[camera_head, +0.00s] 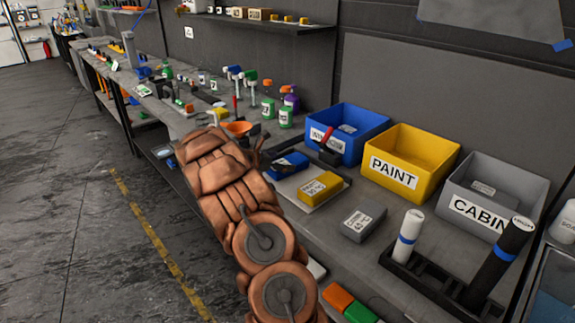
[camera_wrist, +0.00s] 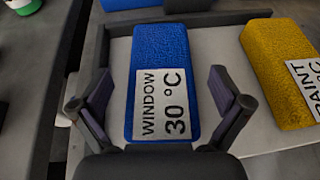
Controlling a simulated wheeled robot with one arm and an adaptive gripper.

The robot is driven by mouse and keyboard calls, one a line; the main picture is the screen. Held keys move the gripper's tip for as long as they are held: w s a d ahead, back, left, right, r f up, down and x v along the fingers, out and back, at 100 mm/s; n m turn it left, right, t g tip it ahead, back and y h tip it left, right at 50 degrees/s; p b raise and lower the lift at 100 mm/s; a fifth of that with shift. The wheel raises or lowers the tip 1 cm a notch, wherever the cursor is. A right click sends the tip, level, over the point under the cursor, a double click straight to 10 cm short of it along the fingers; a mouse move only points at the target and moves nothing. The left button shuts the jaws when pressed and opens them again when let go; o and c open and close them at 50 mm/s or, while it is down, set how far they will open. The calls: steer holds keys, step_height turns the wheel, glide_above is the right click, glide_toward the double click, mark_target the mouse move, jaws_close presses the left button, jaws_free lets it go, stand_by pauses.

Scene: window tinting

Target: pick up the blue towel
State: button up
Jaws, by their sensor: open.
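The blue towel (camera_wrist: 161,55) is a folded block with a white label reading "WINDOW 30 °C". In the wrist view it lies between the two fingers of my gripper (camera_wrist: 162,95), which is open with a gap on either side of the towel. In the head view the blue towel (camera_head: 287,165) lies on the workbench, left of the yellow towel, partly hidden by my gripper (camera_head: 265,150). My copper-coloured arm reaches over the bench from the front.
A yellow towel (camera_head: 320,188) lies close on the right, with a grey one (camera_head: 364,221) beyond it. Blue (camera_head: 365,135), yellow (camera_head: 430,155) and grey (camera_head: 495,190) bins stand behind. Several bottles (camera_head: 268,108) stand to the left. The floor (camera_head: 70,210) at left is clear.

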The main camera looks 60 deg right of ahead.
steer(key=x, duration=0.2)
steer(key=shift+s+d+f, duration=0.1)
steer(key=shift+d+f, duration=0.05)
steer(key=shift+d, duration=0.1)
steer(key=c, duration=1.3)
steer(key=shift+o, duration=0.2)
